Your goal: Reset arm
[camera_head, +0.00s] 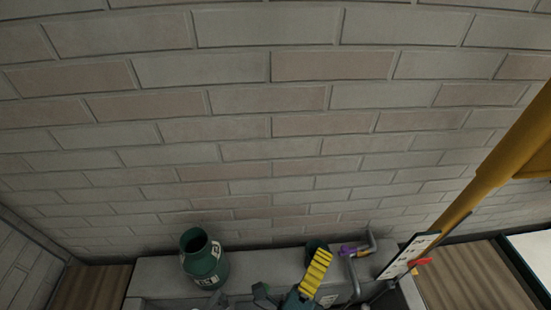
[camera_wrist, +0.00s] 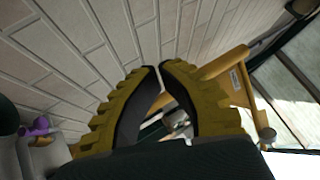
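My gripper (camera_head: 321,256) shows at the bottom of the head view, with its yellow ridged fingers raised above the grey ledge. In the wrist view my gripper (camera_wrist: 159,76) has its two curved fingers drawn together, tips meeting or nearly so. Nothing is seen held between them. A dark green churn (camera_head: 205,262) with a wide open mouth and pale markings stands on the ledge, left of my gripper and apart from it.
The grey ledge (camera_head: 255,262) runs along the brick wall (camera_head: 240,150). Behind my gripper are a purple-handled item (camera_head: 350,250), a grey bent pipe (camera_head: 371,240) and a dark green container (camera_head: 314,246). A white labelled panel (camera_head: 408,256) and a yellow pole (camera_head: 485,185) are at the right.

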